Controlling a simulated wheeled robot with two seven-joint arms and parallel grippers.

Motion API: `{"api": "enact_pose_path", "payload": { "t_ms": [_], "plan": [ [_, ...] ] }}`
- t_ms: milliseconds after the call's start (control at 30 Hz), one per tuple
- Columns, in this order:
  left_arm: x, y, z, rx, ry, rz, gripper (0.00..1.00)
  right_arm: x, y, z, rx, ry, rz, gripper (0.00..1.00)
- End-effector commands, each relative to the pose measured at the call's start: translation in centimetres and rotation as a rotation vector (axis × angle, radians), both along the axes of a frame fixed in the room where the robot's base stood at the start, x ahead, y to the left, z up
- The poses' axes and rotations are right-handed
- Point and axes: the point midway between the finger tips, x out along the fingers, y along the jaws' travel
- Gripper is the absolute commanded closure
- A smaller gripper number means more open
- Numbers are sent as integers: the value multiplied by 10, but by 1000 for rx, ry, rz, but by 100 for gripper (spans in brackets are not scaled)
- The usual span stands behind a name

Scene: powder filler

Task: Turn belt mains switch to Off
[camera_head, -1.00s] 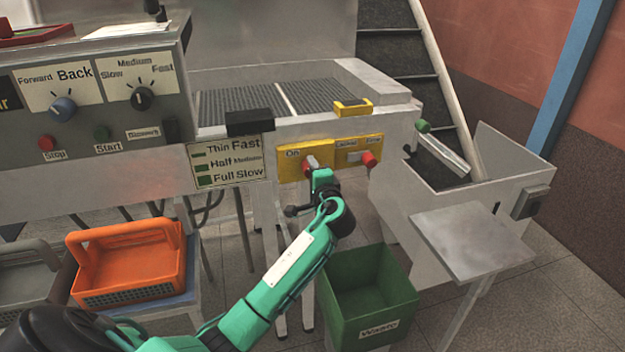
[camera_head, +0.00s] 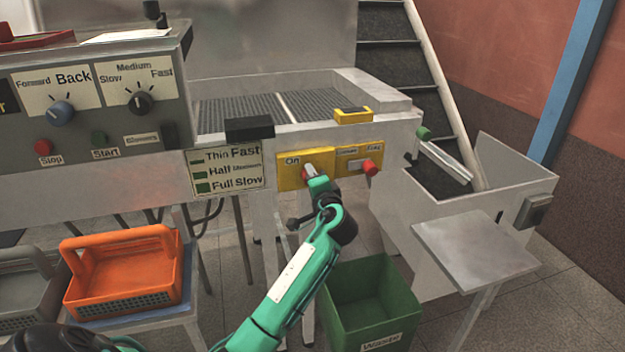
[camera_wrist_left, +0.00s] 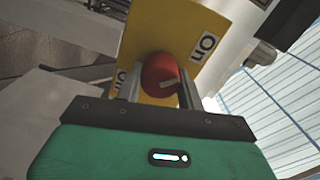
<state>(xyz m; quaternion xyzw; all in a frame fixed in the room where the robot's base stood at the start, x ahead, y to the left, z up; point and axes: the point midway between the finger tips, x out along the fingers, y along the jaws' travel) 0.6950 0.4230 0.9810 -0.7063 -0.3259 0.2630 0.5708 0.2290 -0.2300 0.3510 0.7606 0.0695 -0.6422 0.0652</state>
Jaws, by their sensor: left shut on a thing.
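The belt mains switch (camera_head: 307,172) is a red knob on a yellow plate (camera_head: 290,173) marked "On", on the front of the belt frame. In the left wrist view the red knob (camera_wrist_left: 160,75) sits between my gripper's two fingers, with a pale mark on its face. A second label on the plate is partly hidden by a finger. My left gripper (camera_wrist_left: 160,92) is shut on the knob, and in the head view my left gripper (camera_head: 313,180) reaches it from below. My right gripper is not in view.
A second yellow plate with a red knob (camera_head: 369,167) is just right of the switch. A green waste bin (camera_head: 365,310) stands below. An orange basket (camera_head: 125,270) is at left, and a metal chute box (camera_head: 500,190) at right.

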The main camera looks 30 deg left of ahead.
Motion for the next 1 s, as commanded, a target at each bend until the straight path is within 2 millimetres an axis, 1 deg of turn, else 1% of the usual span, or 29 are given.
{"api": "enact_pose_path", "payload": {
  "t_ms": [33,67,100,167,433,567,667,767,800,1000],
  "plan": [
    [0,0,-3,-2,3,0,85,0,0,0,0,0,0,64],
    [0,0,-3,-3,4,0,60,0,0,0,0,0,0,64],
    [0,0,-3,-3,4,0,52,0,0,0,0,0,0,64],
    [0,0,-2,-2,3,0,41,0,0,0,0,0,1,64],
    [0,-1,-1,-1,2,0,41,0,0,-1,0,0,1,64],
    [-5,-7,-2,-1,1,-1,41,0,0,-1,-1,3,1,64],
    [-15,-20,-2,-3,1,-3,41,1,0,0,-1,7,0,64],
    [-30,-36,-3,-4,1,-3,41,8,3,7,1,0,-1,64],
    [-36,-44,-3,-5,1,-3,41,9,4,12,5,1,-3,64],
    [-65,-78,-3,-4,2,-3,41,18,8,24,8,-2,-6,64]
  ]
}}
